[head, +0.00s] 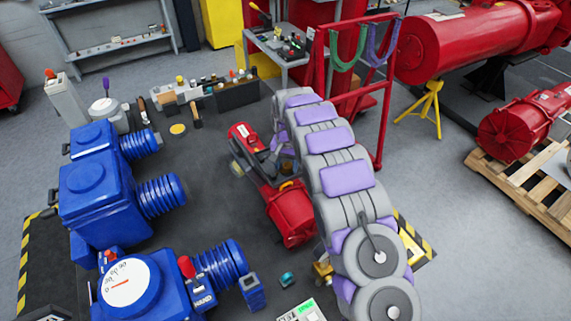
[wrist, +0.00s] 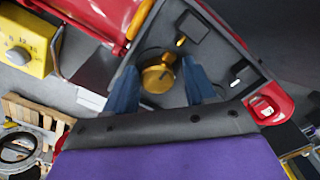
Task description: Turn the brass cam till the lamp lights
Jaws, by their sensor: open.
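The brass cam (wrist: 156,79) is a round golden piece in a dark grey open housing (wrist: 205,75), in the middle of the wrist view. A small golden post (wrist: 181,41) stands beyond it, up and to the right. My gripper (wrist: 160,68) is open. Its two blue fingers stand on either side of the cam, apart from each other, and I cannot tell whether either touches it. In the head view the red actuator (head: 292,216) lies on the dark mat, partly hidden by my arm. I cannot make out a lit lamp in either view.
A blue valve actuator (head: 97,190) and a dial gauge (head: 126,281) stand at the left. A red rack (head: 377,120) with hanging straps is behind my arm. A wooden pallet (head: 508,178) is at the right. A yellow box (wrist: 24,44) shows in the wrist view.

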